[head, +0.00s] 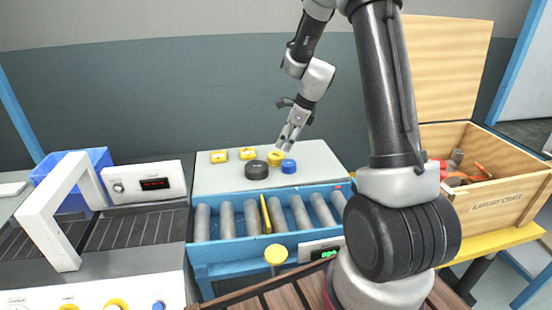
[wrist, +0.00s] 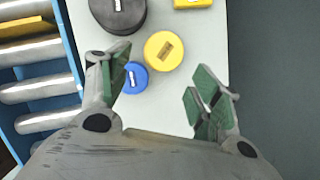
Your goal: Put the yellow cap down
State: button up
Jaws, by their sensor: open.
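The yellow cap (head: 275,158) lies on the pale bench top (head: 318,158), between a larger black cap (head: 257,170) and a small blue cap (head: 289,167). In the wrist view the yellow cap (wrist: 164,50) lies flat and in full sight, just beyond my fingertips. My gripper (wrist: 160,88) is open with nothing between its fingers. The blue cap (wrist: 135,77) shows close beside its left finger. In the head view my gripper (head: 287,147) points down at the caps; I cannot tell its exact height above them.
Yellow blocks (head: 248,153) lie at the back of the bench top. A blue roller conveyor (head: 230,248) runs along its front. A measuring unit with a red display (head: 148,182) stands left. An open wooden crate (head: 507,197) holding parts stands right. The bench's right side is clear.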

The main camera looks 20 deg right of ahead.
aim_at(276, 155)
jog(key=w+f, duration=0.1)
jog(key=f, duration=0.1)
jog(key=w+a+f+m, duration=0.1)
jog(key=f, duration=0.1)
jog(key=a+f+m, duration=0.1)
jog(key=f, duration=0.2)
jog(key=shift+w+a, duration=0.15)
jog(key=shift+w, duration=0.25)
jog(key=c, duration=0.5)
jog(key=shift+r, duration=0.1)
